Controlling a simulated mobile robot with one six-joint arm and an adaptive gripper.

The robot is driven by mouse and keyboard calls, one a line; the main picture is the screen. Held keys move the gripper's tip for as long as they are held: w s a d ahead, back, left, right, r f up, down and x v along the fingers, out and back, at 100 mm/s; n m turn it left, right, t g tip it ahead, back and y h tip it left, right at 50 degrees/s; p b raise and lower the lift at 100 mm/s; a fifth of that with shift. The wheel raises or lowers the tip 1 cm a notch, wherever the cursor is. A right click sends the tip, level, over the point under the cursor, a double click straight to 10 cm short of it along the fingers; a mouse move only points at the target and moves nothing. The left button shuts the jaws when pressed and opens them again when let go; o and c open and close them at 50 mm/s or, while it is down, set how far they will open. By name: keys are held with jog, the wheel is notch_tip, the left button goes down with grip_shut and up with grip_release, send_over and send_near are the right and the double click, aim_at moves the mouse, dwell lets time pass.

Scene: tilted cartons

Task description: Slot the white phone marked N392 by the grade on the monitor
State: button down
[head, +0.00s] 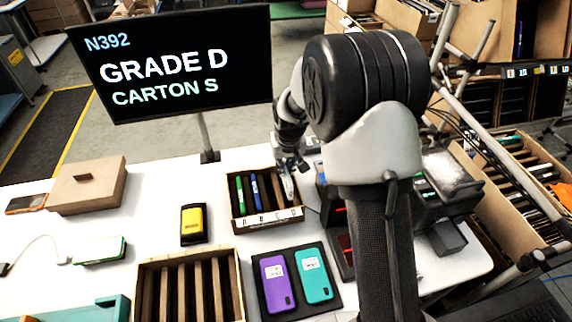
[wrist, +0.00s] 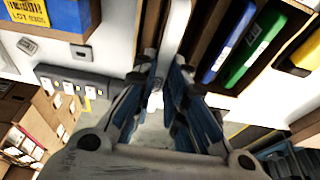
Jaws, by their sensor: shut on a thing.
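The monitor (head: 165,65) reads N392, GRADE D, CARTON S. My gripper (head: 288,163) is over the right end of a small divided carton (head: 268,219) with lettered slots, too small to read surely. It is shut on a white phone (head: 288,187), seen nearly edge-on. In the wrist view the white phone (wrist: 174,32) stands between the blue-padded fingers of my gripper (wrist: 165,78). Its mark is not visible, and I cannot tell how deep it sits in the rightmost slot. A green phone (head: 240,190) and a blue phone (head: 256,188) stand in slots to the left.
A larger divided carton (head: 142,290) stands in front. A dark tray (head: 292,250) holds a purple phone (head: 275,282) and a teal phone (head: 315,274). A yellow device (head: 193,223) lies left of the small carton. Dark equipment stands right of my arm.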

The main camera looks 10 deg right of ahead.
jog(key=shift+f, duration=0.2)
jog(key=shift+s+f+b, duration=0.1)
jog(key=shift+f+b, duration=0.35)
jog(key=shift+f, duration=0.05)
jog(key=shift+f+b, duration=2.05)
jog(key=shift+f, duration=1)
jog(key=shift+f, duration=0.3)
jog(key=c, duration=1.5)
grip_release()
jog(key=shift+c, duration=0.2)
